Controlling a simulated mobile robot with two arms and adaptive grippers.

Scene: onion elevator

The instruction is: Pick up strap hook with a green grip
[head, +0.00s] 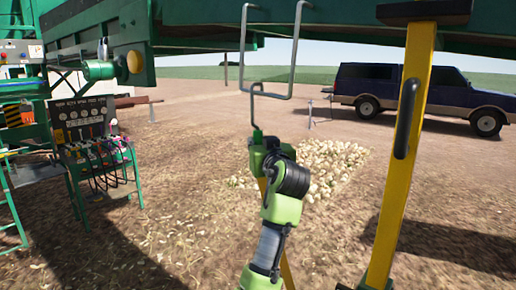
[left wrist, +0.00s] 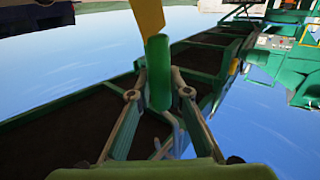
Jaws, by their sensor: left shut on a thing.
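The strap hook with a green grip shows in the head view as a thin grey hook (head: 254,108) above a green grip (head: 257,135). My left gripper (head: 270,145) is shut on the green grip. In the left wrist view, the green grip (left wrist: 158,75) stands between the two fingers of my left gripper (left wrist: 159,98). A yellow strap (left wrist: 147,14) runs from the grip's far end. In the head view, the hook's upper end is at the bottom bar of a hanging wire loop (head: 268,95); I cannot tell whether they touch. My right gripper is out of view.
A green elevator beam (head: 340,22) spans the top. A yellow post (head: 405,150) stands at right. A control stand (head: 95,140) with cables is at left. An onion pile (head: 335,165) lies on the dirt behind my gripper. A blue truck (head: 415,90) is parked beyond.

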